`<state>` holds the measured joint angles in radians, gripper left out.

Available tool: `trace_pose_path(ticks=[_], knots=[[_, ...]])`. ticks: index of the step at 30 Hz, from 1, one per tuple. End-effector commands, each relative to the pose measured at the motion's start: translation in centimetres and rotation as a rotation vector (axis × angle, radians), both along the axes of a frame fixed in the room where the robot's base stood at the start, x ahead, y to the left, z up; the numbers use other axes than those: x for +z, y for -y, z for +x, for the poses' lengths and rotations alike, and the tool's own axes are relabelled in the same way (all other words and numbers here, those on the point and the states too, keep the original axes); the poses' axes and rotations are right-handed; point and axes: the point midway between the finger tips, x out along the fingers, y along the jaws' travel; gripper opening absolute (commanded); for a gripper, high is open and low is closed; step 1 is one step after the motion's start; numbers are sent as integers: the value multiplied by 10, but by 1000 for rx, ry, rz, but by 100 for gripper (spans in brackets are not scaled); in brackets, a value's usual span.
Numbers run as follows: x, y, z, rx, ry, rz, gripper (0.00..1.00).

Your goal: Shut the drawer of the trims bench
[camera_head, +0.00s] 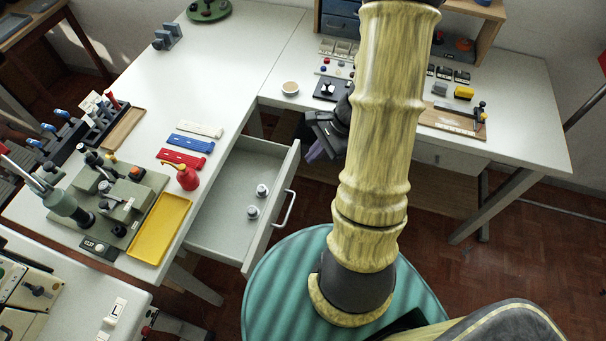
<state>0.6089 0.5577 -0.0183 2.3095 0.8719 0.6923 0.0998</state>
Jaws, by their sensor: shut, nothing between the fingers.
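The trims bench (232,85) has a white top. Its grey drawer (225,205) stands pulled out from the right side of the left wing. The drawer's pale bar handle (285,209) is on its right-hand front. Two small metallic round pieces (257,201) lie inside. My dark gripper (313,153) is just beyond the drawer's far right corner, its fingers shut and empty. My yellowish arm hides part of it. I see a gap between gripper and handle; whether it touches the drawer front's far end I cannot tell.
My round teal base is close to the drawer's near right corner.

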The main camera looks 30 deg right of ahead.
Motion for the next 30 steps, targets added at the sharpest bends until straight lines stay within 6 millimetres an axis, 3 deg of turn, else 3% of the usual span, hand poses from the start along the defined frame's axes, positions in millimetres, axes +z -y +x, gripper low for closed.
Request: trace_pose_path(ticks=[1, 3, 6, 9, 12, 20, 30], knots=[[-35, 16, 3, -130, -19, 59, 0], [-64, 37, 8, -308, -34, 142, 0], [-99, 67, 14, -536, -39, 246, 0], [-120, 91, 16, -692, -33, 315, 0], [-126, 101, 18, -759, -27, 345, 0], [-124, 101, 18, -764, -27, 346, 0], [-141, 87, 31, -759, -30, 347, 0]])
